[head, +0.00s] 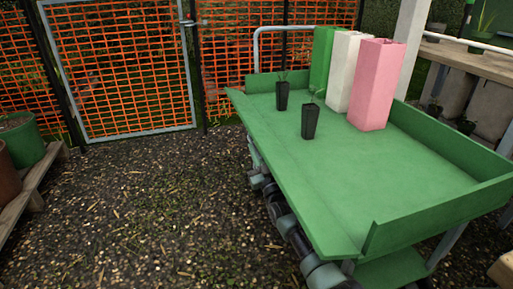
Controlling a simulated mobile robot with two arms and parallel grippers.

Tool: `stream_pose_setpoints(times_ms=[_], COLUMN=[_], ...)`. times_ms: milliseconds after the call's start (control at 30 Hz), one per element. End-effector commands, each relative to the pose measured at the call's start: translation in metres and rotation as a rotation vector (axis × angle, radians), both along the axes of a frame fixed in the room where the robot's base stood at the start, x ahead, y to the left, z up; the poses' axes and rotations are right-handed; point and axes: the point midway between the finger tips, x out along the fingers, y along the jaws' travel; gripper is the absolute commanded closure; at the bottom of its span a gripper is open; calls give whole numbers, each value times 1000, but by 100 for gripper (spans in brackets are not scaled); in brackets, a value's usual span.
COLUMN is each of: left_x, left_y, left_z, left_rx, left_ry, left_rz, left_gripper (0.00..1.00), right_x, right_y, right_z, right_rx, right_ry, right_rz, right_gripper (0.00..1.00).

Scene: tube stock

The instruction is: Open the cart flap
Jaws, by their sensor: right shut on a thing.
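The green cart (400,180) stands at the right, with low walls at its far end, right side and near end. Its flap (285,172) is the long green strip on the left side. The flap is folded outward and lies nearly in line with the deck, so that side has no raised wall. My right gripper (251,150) is at the flap's outer edge, shut on it, and its fingertips are partly hidden by the flap. My right arm runs below and beside the flap. My left gripper is not in view.
On the deck stand two small black pots (309,121) with seedlings, and green, white and pink (371,85) tall tubes. An orange mesh fence with a gate (120,70) is behind. Gravel ground (150,210) left of the cart is clear. Pots (22,140) stand on a left-hand bench.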

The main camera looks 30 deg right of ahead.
Motion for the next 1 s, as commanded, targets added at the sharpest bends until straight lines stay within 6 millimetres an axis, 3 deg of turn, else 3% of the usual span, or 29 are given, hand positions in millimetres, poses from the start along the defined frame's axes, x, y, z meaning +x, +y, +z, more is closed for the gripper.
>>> stream_pose_setpoints(times_ms=[500, 1000], left_x=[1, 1], left_y=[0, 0], left_z=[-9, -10], left_rx=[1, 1], left_ry=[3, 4], left_rz=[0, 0], left_gripper=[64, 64], right_x=[-1, -2], right_y=[-5, -7], right_z=[-25, -27], right_rx=[-314, -363], right_ry=[76, 87], right_rz=[2, 1], right_gripper=[100, 100])
